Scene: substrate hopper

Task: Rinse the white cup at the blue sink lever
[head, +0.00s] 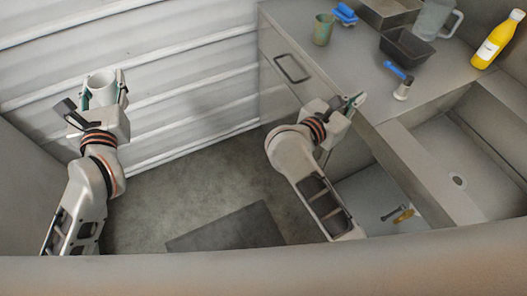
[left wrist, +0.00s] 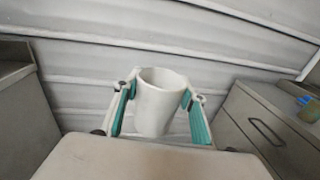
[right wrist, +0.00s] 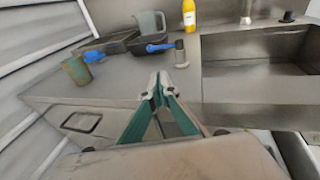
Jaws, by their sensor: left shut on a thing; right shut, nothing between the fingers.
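The white cup (head: 102,87) is held upright in the air by my left gripper (head: 104,90), at the left of the head view in front of the white slatted wall. In the left wrist view the cup (left wrist: 159,101) sits between the two green-padded fingers. My right gripper (head: 355,101) is shut and empty near the counter's front edge; its fingertips meet in the right wrist view (right wrist: 161,85).
The counter (head: 345,62) holds a green cup (head: 323,29), a blue brush (head: 345,13), a dark tray (head: 407,47), a grey jug (head: 433,18) and a yellow bottle (head: 498,40). Tools (head: 403,216) lie on a lower shelf. Open floor lies between my arms.

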